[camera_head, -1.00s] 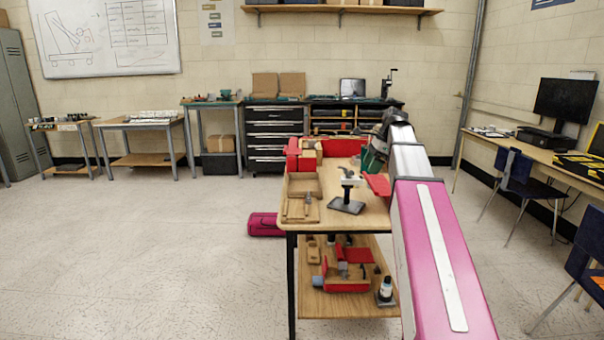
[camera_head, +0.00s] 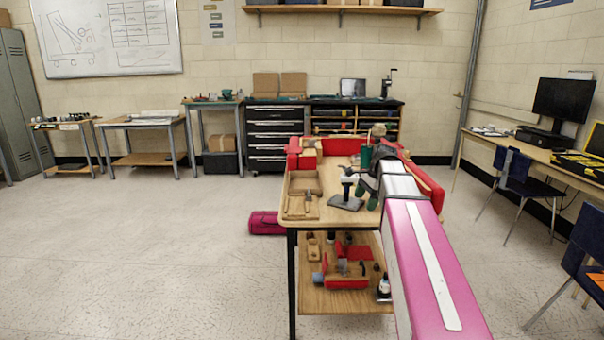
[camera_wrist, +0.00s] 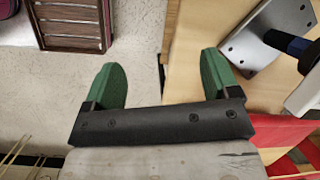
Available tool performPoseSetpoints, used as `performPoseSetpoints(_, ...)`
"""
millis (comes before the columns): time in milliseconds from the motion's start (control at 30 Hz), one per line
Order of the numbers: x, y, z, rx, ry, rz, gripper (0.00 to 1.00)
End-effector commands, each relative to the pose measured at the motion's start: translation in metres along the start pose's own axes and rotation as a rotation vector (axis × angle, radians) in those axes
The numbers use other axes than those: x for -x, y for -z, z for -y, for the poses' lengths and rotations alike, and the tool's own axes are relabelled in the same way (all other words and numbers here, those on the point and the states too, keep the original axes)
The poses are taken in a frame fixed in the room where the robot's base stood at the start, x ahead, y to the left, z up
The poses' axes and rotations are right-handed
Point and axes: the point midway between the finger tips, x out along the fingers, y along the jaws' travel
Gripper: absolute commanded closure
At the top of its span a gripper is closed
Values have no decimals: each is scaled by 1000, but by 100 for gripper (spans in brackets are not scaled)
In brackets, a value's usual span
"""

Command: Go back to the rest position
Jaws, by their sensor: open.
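My gripper (camera_head: 366,195) hangs at the right side of the wooden bench (camera_head: 300,215) in the head view, at the end of my pink and white arm. In the wrist view the two green fingers of my gripper (camera_wrist: 162,82) stand wide apart with nothing between them. Below them are the bench's edge and, to the left, bare floor. A grey metal base plate with an upright tool (camera_head: 346,198) is on the bench top, just left of the gripper; its plate also shows in the wrist view (camera_wrist: 262,38).
Red parts (camera_head: 425,180) lie at the bench's right and back. A shallow wooden tray (camera_head: 299,208) is at the left end. The lower shelf (camera_head: 325,300) holds several items. A pink bag (camera_head: 264,223) lies on the floor.

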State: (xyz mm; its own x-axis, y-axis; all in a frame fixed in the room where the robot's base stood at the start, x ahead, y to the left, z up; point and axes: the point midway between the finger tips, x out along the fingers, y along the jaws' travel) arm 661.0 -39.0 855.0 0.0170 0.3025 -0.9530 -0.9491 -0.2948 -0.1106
Motion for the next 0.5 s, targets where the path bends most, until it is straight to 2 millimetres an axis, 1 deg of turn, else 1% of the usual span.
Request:
performPoseSetpoints(33, -21, -2, -12, 51, -9, -10, 18)
performPoseSetpoints(100, -47, -2, -23, 134, -20, -30, 18)
performPoseSetpoints(300, -115, -2, -57, 378, -59, -81, 18)
performPoseSetpoints(367, -134, -2, -69, 453, -74, -95, 18)
performPoseSetpoints(400, -146, -3, -77, 505, -84, -104, 18)
performPoseSetpoints(500, -176, -4, -99, 638, -114, -126, 18)
